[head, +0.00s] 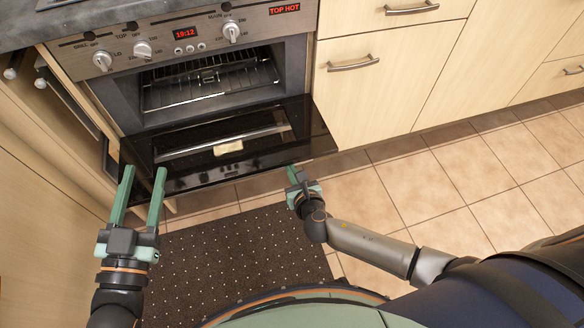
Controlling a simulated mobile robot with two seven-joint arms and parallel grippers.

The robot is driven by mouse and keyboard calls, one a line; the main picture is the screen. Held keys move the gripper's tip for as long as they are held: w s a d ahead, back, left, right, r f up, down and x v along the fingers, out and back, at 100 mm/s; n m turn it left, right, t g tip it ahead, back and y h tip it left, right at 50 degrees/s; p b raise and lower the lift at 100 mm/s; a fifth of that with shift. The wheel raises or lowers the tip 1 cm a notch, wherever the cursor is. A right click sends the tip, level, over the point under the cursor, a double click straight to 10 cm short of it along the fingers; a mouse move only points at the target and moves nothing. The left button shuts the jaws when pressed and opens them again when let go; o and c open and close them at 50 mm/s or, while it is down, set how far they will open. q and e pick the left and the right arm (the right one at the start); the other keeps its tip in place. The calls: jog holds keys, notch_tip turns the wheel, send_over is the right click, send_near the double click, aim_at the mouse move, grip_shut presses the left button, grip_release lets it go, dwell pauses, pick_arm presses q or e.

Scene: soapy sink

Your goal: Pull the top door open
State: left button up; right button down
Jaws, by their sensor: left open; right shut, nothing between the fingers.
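The top oven door (195,148) is a black glass panel hinged along its lower side. It is tipped down and outward, and the oven cavity (210,82) with its wire racks shows behind it. A bar (185,150) and a small pale patch show on the door's face. My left gripper (145,172) is open, its two long green fingers pointing at the door's left corner. I cannot tell whether they touch it. My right gripper (292,172) is shut and empty at the door's near edge, toward the right. Contact there is unclear too.
The control panel (190,38) with knobs and a red clock is above the cavity. Pale cabinets with bar handles (353,64) stand to the right. A dark dotted mat (240,250) lies on the tiled floor (440,185), which is clear to the right.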

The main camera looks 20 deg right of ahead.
aim_at(287, 157)
jog(key=r+p, duration=0.2)
jog(key=p, duration=0.1)
jog(key=shift+w+r+g, duration=0.2)
jog(key=shift+g, duration=0.1)
jog(key=r+p, duration=0.1)
jog(key=p, duration=0.2)
jog(key=r+p, duration=0.1)
jog(key=p, duration=0.1)
jog(key=r+g+p, duration=0.1)
jog(key=shift+w+p, duration=0.2)
jog(key=shift+p, duration=0.15)
jog(key=shift+r+p, duration=0.3)
jog(key=shift+p, duration=0.2)
pick_arm(q)
jog(key=s+f+n+g+y+p, duration=0.1)
jog(key=s+f+n+g+y, duration=0.1)
jog(key=s+f+g, duration=0.6)
notch_tip(287, 157, down, 5)
jog(key=shift+d+f+n+g+y, duration=0.15)
jog(key=shift+n+g+y, duration=0.25)
jog(key=shift+g, duration=0.3)
pick_arm(e)
jog(key=shift+w+r, duration=0.25)
jog(key=shift+r, duration=0.3)
pick_arm(q)
jog(key=shift+f, duration=0.1)
pick_arm(e)
jog(key=shift+f, duration=0.15)
